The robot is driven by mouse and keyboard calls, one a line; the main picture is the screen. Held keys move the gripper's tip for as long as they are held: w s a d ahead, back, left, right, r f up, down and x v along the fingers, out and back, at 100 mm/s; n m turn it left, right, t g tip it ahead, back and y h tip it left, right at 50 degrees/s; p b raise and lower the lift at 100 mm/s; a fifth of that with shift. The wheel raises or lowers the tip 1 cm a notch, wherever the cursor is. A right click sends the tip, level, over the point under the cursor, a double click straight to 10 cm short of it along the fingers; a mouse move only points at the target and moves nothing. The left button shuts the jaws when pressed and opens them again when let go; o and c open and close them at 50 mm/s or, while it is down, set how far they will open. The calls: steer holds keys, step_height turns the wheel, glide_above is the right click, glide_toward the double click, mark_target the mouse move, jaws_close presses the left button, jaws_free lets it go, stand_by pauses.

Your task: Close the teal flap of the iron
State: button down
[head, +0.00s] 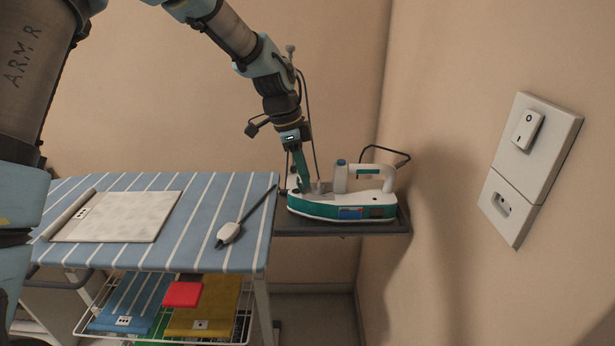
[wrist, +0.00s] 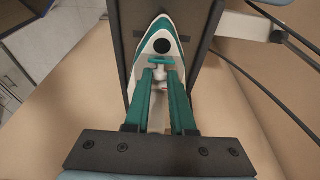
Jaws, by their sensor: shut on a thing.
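The white and teal iron (head: 345,206) lies on the dark rest at the right end of the ironing board, its handle to the right. In the wrist view, the iron's nose (wrist: 144,46) has a round dark opening, uncovered. The small teal flap (wrist: 160,62) stands just behind that opening, at my fingertips. My gripper (head: 304,188) reaches down onto the front part of the iron. In the wrist view, my gripper (wrist: 161,75) has its two teal fingers close together, shut on the flap. The fingers hide part of the flap and the iron's body behind it.
The striped ironing board (head: 205,195) holds a folded pale cloth (head: 120,216) and a grey-white object with a dark rod (head: 229,232). The dark iron rest (head: 340,228) ends close to the right wall. A switch and socket plate (head: 524,165) is on that wall. Folded laundry lies below.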

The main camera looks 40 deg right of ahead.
mark_target(297, 182)
steer(key=g+h+b, duration=0.1)
steer(key=w+a+g+h+b, duration=0.1)
steer(key=h+b, duration=0.1)
steer(key=shift+w+a+f+g, duration=0.25)
steer(key=shift+a+f+g, duration=0.05)
steer(key=shift+f+g, duration=0.1)
steer(key=h+b, duration=0.1)
steer(key=b, duration=0.1)
steer(key=g+h+b, duration=0.1)
steer(key=shift+w+a+f+g+b, duration=0.3)
steer(key=shift+a+b, duration=0.05)
steer(key=shift+b, duration=0.05)
steer(key=g+h+b, duration=0.1)
steer(key=b, duration=0.1)
steer(key=h+b, duration=0.1)
steer(key=b, duration=0.1)
steer(key=a+f+g+h+b, duration=0.1)
steer(key=b, duration=0.1)
steer(key=shift+w+g, duration=0.3)
steer(key=shift+w, duration=0.05)
steer(key=h+b, duration=0.1)
steer(key=b, duration=0.1)
steer(key=g+h+b, duration=0.1)
steer(key=shift+w+a+f+b, duration=0.1)
steer(key=shift+a+f+b, duration=0.1)
steer(key=shift+b, duration=0.15)
steer(key=shift+g, duration=0.3)
steer(key=c, duration=0.8)
jaws_free()
